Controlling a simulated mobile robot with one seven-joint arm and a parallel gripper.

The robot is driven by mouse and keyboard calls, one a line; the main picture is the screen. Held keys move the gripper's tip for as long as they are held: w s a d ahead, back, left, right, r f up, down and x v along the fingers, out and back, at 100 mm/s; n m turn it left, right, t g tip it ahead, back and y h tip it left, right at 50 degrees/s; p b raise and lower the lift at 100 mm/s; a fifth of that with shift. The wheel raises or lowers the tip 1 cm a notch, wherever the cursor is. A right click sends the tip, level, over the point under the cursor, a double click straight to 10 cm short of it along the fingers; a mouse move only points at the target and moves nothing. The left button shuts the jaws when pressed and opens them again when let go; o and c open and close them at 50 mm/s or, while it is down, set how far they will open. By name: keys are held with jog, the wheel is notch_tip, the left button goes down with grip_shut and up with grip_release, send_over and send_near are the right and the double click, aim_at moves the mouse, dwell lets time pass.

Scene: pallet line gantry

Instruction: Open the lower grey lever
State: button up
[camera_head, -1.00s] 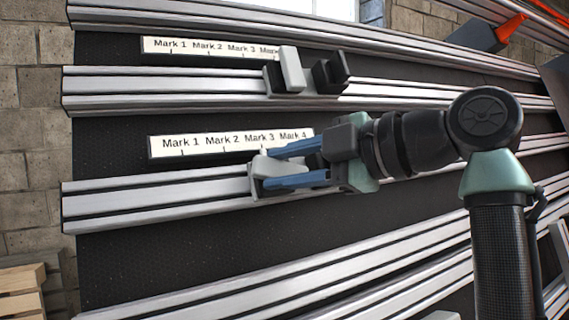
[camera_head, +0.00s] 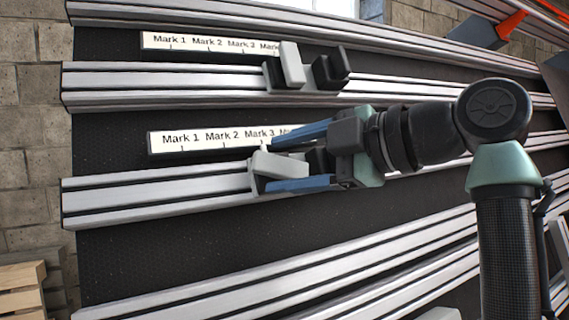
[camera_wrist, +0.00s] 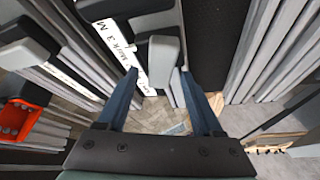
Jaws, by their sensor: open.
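The lower grey lever (camera_head: 279,165) sits on the lower rail below the lower Mark label, its light grey handle lying tilted across a grey base. My gripper (camera_head: 304,160) is open, with one blue finger above the lever and the other along its lower side. The tips are close to the handle; I cannot tell if they touch it. In the wrist view the grey lever (camera_wrist: 163,62) stands between the two blue fingers of my gripper (camera_wrist: 155,88). A black block (camera_head: 317,160) on the same rail is partly hidden behind the fingers.
The upper rail carries an upper grey lever (camera_head: 291,65) and a black block (camera_head: 331,68). The lower label (camera_head: 205,140) is partly covered by my gripper; the upper label (camera_head: 205,43) is above. Dark panel lies bare below the lower rail. An orange-and-grey part (camera_head: 508,27) is at top right.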

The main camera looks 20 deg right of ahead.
jog(key=b+v, duration=0.3)
jog(key=v, duration=0.9)
jog(key=shift+s, duration=0.2)
jog(key=shift+d+r, duration=0.1)
